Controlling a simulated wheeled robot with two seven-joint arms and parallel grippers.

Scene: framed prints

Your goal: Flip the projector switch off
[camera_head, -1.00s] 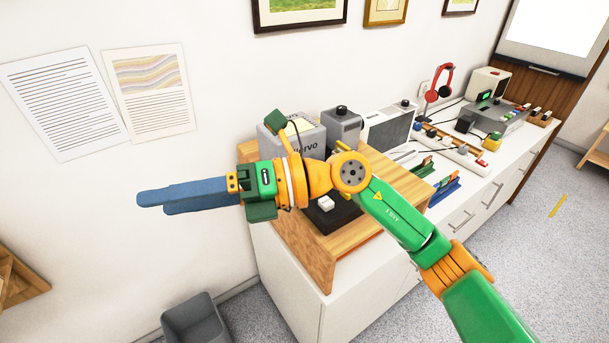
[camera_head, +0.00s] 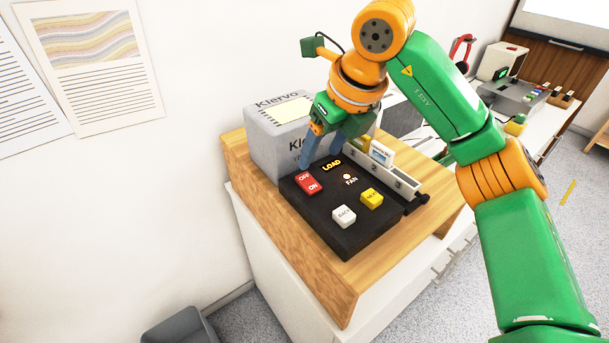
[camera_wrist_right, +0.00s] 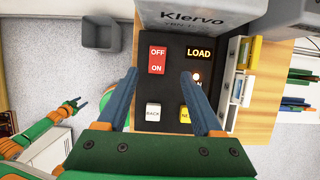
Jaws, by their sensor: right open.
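The projector (camera_head: 285,140) is a grey box marked Klervo at the back of a wooden stand. In front of it lies a black control panel (camera_head: 320,220). Its red rocker switch (camera_head: 308,183), marked OFF and ON, is at the left; which side is pressed I cannot tell. My right gripper (camera_head: 321,162) is open, its blue fingers pointing down by the switch. In the right wrist view its fingertips (camera_wrist_right: 158,74) lie either side of the red switch (camera_wrist_right: 157,60), apart from it. My left gripper (camera_wrist_right: 95,101) shows small at the left there, its opening unclear.
The panel also has a white BACK button (camera_head: 344,216), a yellow button (camera_head: 371,198) and a small glowing lamp (camera_head: 347,177) by FAN. A slide tray (camera_head: 385,170) runs along the right. A grey bin (camera_head: 181,328) stands on the floor.

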